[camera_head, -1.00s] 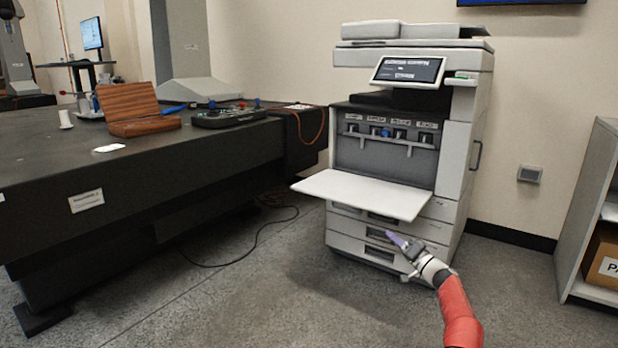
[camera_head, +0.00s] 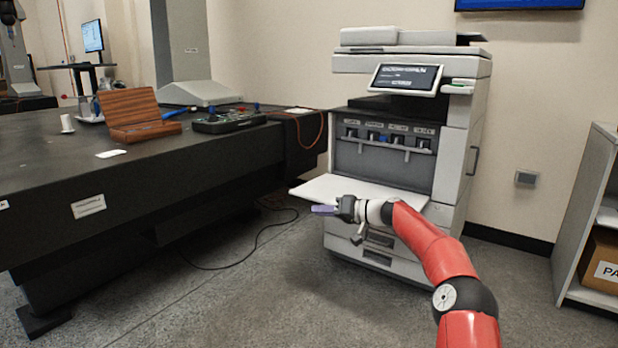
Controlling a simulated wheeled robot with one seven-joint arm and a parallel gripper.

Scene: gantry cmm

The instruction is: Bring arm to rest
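My red arm (camera_head: 432,245) reaches in from the bottom right, bent at the elbow, with its end pointing left. My gripper (camera_head: 325,210) is at the arm's far end, in the picture in front of the printer's open white front panel. A small purple piece (camera_head: 322,209) shows at its tip. I cannot tell whether this is a held thing or part of the fingers, and the finger gap is too small to see.
A printer (camera_head: 400,150) stands ahead with its front panel (camera_head: 322,190) folded down. A dark table (camera_head: 200,165) is at left, with a wooden box (camera_head: 140,112) and a control panel (camera_head: 228,121). A grey shelf (camera_head: 590,200) stands right. The floor (camera_head: 250,300) between is clear.

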